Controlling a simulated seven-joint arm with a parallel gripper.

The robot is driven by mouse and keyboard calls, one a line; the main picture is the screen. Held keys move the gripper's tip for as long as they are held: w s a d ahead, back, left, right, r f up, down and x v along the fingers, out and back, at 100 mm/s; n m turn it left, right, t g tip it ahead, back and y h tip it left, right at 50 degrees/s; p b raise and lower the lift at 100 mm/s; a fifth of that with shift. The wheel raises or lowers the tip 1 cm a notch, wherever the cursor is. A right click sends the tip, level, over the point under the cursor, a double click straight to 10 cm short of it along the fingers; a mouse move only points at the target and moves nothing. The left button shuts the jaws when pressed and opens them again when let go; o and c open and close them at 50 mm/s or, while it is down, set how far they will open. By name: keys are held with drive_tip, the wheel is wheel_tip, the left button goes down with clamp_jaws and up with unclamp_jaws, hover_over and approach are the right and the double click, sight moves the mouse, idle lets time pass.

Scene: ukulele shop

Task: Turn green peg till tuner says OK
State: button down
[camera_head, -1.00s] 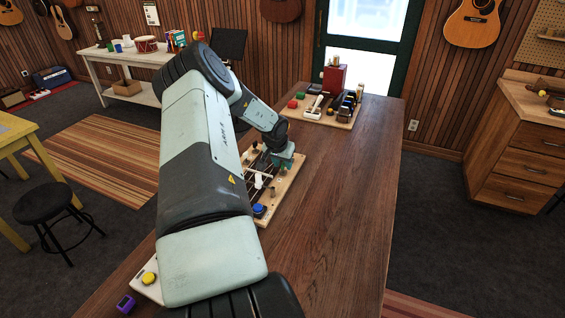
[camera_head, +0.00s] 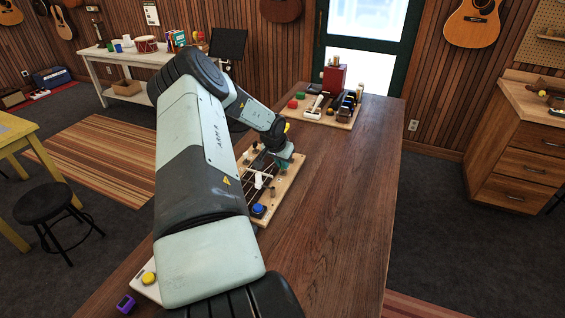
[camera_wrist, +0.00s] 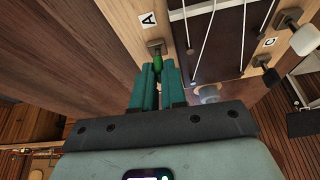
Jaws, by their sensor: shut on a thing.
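The green peg (camera_wrist: 157,62) shows in the wrist view beside the label A (camera_wrist: 148,19), at the edge of the wooden tuning board (camera_wrist: 125,12). My gripper (camera_wrist: 158,72) has its two teal fingers shut on the peg, one on each side, so only part of it shows. In the head view my gripper (camera_head: 283,163) is at the right edge of the same board (camera_head: 285,188). A small screen (camera_wrist: 148,174) shows at the bottom of the wrist view, cut off, and I cannot read it.
A white peg (camera_wrist: 305,40) and a dark peg by label C stand on the board's other side. A blue button (camera_head: 258,210) is at its near end. Another board with tools (camera_head: 325,115) lies farther back. The table's right side (camera_head: 345,200) is clear.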

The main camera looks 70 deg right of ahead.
drive_tip(key=shift+w+m+g+y, duration=0.15)
drive_tip(key=shift+m+g, duration=0.3)
drive_tip(key=shift+m, duration=0.8)
drive_tip(key=shift+m+g+y, duration=0.25)
drive_tip(key=shift+m+g, duration=0.2)
drive_tip(key=shift+m, duration=0.8)
drive_tip(key=c, duration=1.2)
unclamp_jaws()
drive_tip(key=v, duration=1)
drive_tip(key=shift+a+r, duration=0.15)
drive_tip(key=shift+r, duration=0.2)
drive_tip(key=shift+w, duration=0.1)
